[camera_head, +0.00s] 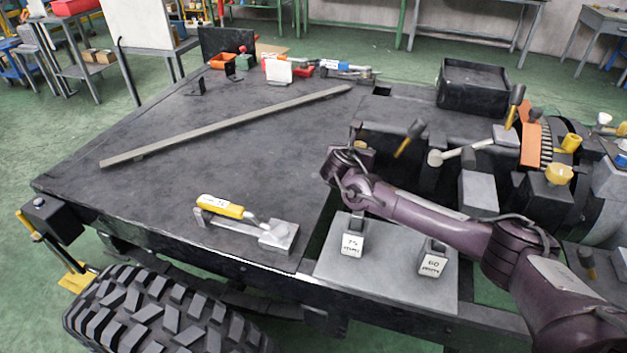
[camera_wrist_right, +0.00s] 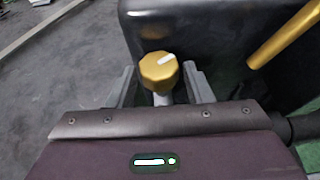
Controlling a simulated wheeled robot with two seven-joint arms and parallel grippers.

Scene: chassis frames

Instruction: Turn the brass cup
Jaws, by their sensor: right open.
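The brass cup (camera_wrist_right: 157,74) is a gold, many-sided cap with a pale mark on top, on a light stem, in the right wrist view. My right gripper (camera_wrist_right: 159,80) is open, with one finger on each side of the cup. I cannot tell whether either finger touches it. In the head view my right arm reaches in from the right, and its wrist (camera_head: 350,168) is at the edge of the dark chassis block. My left gripper is not in view.
Blocks marked 75 (camera_head: 352,246) and 60 (camera_head: 432,268) stand on a grey plate below the arm. A yellow-handled clamp (camera_head: 222,207) sits at the table's front edge. The table's middle holds a long bar (camera_head: 225,125).

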